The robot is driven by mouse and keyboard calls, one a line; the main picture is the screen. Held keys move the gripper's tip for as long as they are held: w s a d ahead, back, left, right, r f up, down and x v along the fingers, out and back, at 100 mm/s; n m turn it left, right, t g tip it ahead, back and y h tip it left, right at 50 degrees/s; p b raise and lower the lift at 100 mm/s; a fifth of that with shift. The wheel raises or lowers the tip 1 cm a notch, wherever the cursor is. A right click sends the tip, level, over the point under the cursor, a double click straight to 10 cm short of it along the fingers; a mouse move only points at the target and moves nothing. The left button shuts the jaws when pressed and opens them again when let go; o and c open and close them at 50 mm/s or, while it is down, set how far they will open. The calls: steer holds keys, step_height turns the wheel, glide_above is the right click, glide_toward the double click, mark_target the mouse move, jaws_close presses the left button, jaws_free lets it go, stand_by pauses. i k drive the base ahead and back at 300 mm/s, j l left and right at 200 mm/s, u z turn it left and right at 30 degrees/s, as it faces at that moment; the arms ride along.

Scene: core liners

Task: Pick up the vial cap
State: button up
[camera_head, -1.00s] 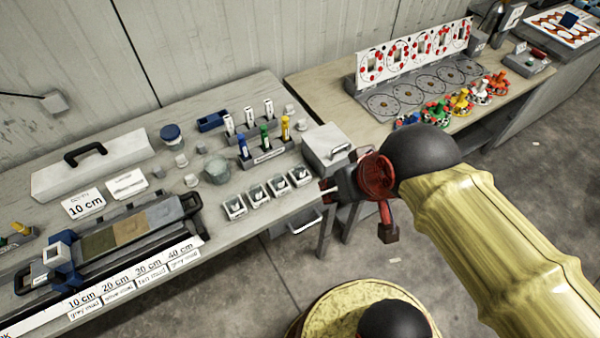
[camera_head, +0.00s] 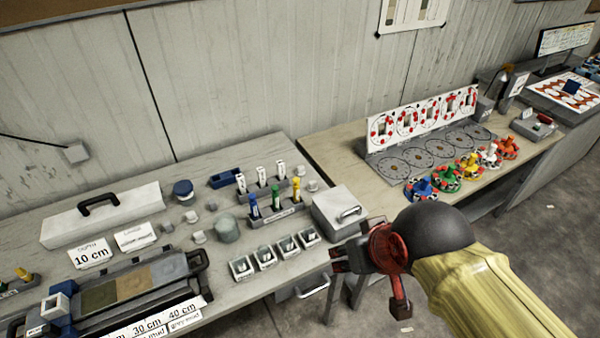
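Several small pale cap-like pieces stand on the left workbench (camera_head: 262,292). Some are in its middle, among them one pale piece (camera_head: 191,216) and another (camera_head: 198,237). Others are at the back right, including a pale piece (camera_head: 313,185) beside the vial racks. I cannot tell which is the vial cap. Upright vials with blue, green and yellow parts stand in a grey rack (camera_head: 282,213); white-labelled ones stand behind. My gripper (camera_head: 336,260) is off the bench's right front corner, apart from all these pieces. Its fingers are small and dark, and their opening is unclear.
Small square trays (camera_head: 265,257) line the front edge. A round grey-green container (camera_head: 228,230) stands mid-bench. A second table (camera_head: 330,150) holds colourful valve-like pieces.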

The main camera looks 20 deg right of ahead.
mark_target(300, 171)
steer(key=i+l+u, duration=0.45)
steer(key=i+l, duration=0.15)
steer(key=i, duration=0.15)
